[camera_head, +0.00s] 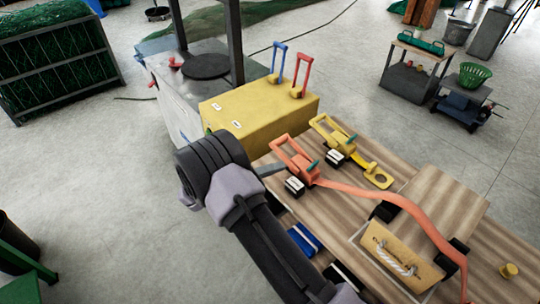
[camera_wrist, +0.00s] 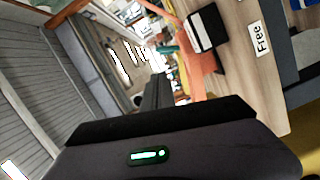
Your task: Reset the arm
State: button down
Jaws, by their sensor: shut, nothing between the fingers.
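My arm (camera_head: 265,225) reaches up from the bottom of the head view, bent at the top over the front left edge of the wooden bench. My gripper (camera_wrist: 158,88) shows in the wrist view with its dark fingers together and nothing between them. In the head view my arm hides most of it. An orange ratchet (camera_head: 296,158) stands on the bench just right of my arm, apart from it as far as I can tell. It also shows in the wrist view (camera_wrist: 200,60), right of the fingers.
The wooden bench (camera_head: 340,190) also carries a yellow ratchet (camera_head: 335,138), an orange strap (camera_head: 400,202) and a tray with a wooden board (camera_head: 398,257). A yellow box (camera_head: 258,112) with blue and red levers stands behind. Grey floor (camera_head: 100,200) at left is largely clear.

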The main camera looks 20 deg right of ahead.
jog(key=s+d+r+m+g+y, duration=0.2)
jog(key=s+r+g+y, duration=0.2)
jog(key=s+r+y, duration=0.85)
jog(key=s+a+r+t+y, duration=0.3)
jog(key=s+a+r, duration=0.1)
jog(key=s, duration=0.3)
jog(key=s+a+r+m+t+y, duration=0.1)
jog(key=s+a+r+t+y, duration=0.2)
jog(key=s+a, duration=0.4)
jog(key=shift+s+a+r+t+y, duration=0.25)
jog(key=shift+s+r+t+y, duration=0.1)
jog(key=shift+s+r+t, duration=0.3)
